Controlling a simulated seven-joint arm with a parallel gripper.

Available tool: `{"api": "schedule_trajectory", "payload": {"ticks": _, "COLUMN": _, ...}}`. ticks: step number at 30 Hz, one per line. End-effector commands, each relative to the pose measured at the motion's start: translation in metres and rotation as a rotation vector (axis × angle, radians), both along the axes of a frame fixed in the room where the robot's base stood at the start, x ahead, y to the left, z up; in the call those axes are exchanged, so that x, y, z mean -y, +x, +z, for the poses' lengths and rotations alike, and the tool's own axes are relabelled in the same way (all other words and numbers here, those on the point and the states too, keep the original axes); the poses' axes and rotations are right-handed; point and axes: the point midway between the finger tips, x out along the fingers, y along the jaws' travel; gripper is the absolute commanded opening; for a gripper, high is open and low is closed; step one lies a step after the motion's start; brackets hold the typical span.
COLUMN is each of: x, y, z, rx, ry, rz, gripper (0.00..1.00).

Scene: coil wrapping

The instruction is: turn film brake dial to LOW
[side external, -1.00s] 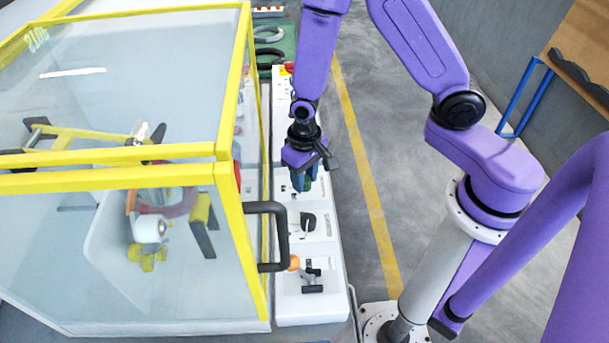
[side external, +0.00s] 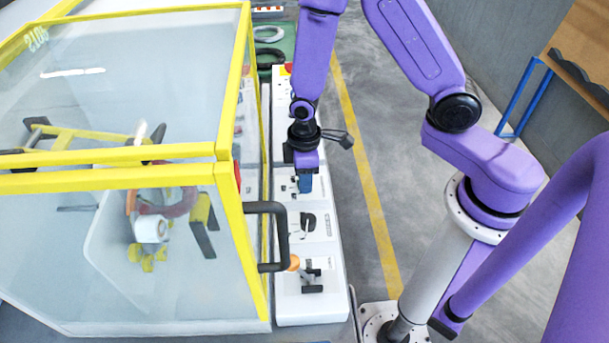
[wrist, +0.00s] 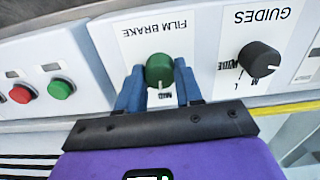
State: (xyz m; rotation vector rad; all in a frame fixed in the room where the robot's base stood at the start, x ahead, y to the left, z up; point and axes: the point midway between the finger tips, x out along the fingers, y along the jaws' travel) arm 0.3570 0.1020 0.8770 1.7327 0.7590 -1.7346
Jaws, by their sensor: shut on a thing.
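The film brake dial (wrist: 159,68) is a round green knob on a white panel under the upside-down words FILM BRAKE in the wrist view. Its white pointer line faces the bottom of the picture, near the upside-down word MID. Other position words around it are hidden or not legible. My gripper (wrist: 159,80) has one blue finger on each side of the dial and is shut on it. In the side view my gripper (side external: 305,184) is low over the white control box, and its fingers hide the dial.
A black GUIDES dial (wrist: 259,59) is right of the film brake dial. Green (wrist: 61,88) and red (wrist: 20,93) buttons are on the left. The yellow-framed clear enclosure (side external: 120,170) stands close beside the white control box (side external: 326,262). Open floor lies on its right.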

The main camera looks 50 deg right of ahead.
Motion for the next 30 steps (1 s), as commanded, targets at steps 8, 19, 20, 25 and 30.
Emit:
{"api": "schedule_trajectory", "payload": {"ticks": 8, "x": -0.0005, "y": 0.0007, "z": 0.0007, "rx": 0.003, "ry": 0.002, "rz": 0.263, "gripper": 0.05}}
{"api": "schedule_trajectory", "payload": {"ticks": 19, "x": -0.0005, "y": 0.0009, "z": 0.0007, "rx": 0.003, "ry": 0.001, "rz": 0.615, "gripper": 0.05}}
{"api": "schedule_trajectory", "payload": {"ticks": 20, "x": -0.0005, "y": 0.0009, "z": 0.0007, "rx": 0.003, "ry": 0.001, "rz": 0.643, "gripper": 0.05}}
{"api": "schedule_trajectory", "payload": {"ticks": 25, "x": -0.0006, "y": 0.001, "z": 0.0007, "rx": 0.004, "ry": 0.001, "rz": 0.798, "gripper": 0.05}}
{"api": "schedule_trajectory", "payload": {"ticks": 30, "x": -0.0006, "y": 0.001, "z": 0.0008, "rx": 0.004, "ry": 0.001, "rz": 0.933, "gripper": 0.05}}
